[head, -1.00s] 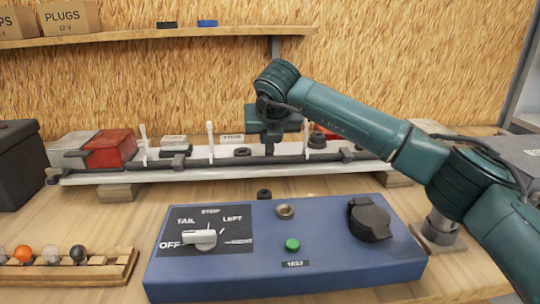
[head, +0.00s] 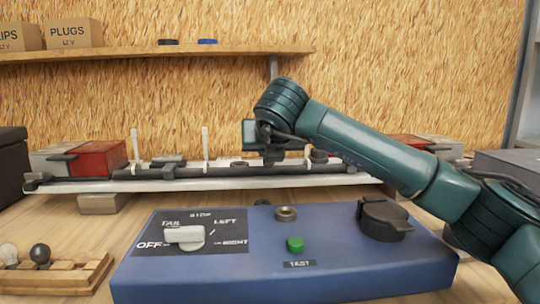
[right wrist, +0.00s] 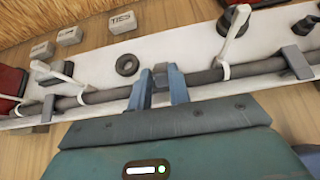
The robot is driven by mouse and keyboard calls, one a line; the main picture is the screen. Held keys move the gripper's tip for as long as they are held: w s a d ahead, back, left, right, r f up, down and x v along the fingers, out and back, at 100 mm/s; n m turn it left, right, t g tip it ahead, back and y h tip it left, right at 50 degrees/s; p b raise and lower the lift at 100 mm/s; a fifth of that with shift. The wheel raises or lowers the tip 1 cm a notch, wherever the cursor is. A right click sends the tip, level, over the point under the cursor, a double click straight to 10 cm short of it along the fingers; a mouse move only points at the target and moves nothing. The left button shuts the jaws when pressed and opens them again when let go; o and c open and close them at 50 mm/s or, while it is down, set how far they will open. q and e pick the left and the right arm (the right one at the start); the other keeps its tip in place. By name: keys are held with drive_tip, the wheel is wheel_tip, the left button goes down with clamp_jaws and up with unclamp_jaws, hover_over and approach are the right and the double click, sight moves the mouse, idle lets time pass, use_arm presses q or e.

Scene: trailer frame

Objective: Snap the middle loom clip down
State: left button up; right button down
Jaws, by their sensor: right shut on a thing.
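The loom, a dark grey tube (head: 215,172), runs along a white board (head: 80,186); it also shows in the right wrist view (right wrist: 102,95). The middle loom clip (right wrist: 161,73) is a small grey block on the loom. My right gripper (right wrist: 160,85) has its two blue-grey fingers closed on either side of this clip. In the head view my right gripper (head: 272,157) is over the loom and hides the clip. I cannot tell whether the clip is fully down. Other grey clips (right wrist: 297,61) sit to the right and left (right wrist: 46,108). My left gripper is out of view.
White upright ties (head: 205,144) stand along the board. A black ring (right wrist: 127,65) lies beside the loom. A blue test box (head: 290,275) with a knob and green button stands in front. A bulb rack (head: 60,275) is at left, a shelf (head: 130,52) behind.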

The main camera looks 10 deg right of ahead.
drive_tip(key=shift+r, duration=0.15)
drive_tip(key=c, duration=1.3)
unclamp_jaws()
drive_tip(key=v, duration=1.3)
drive_tip(key=shift+s, duration=0.1)
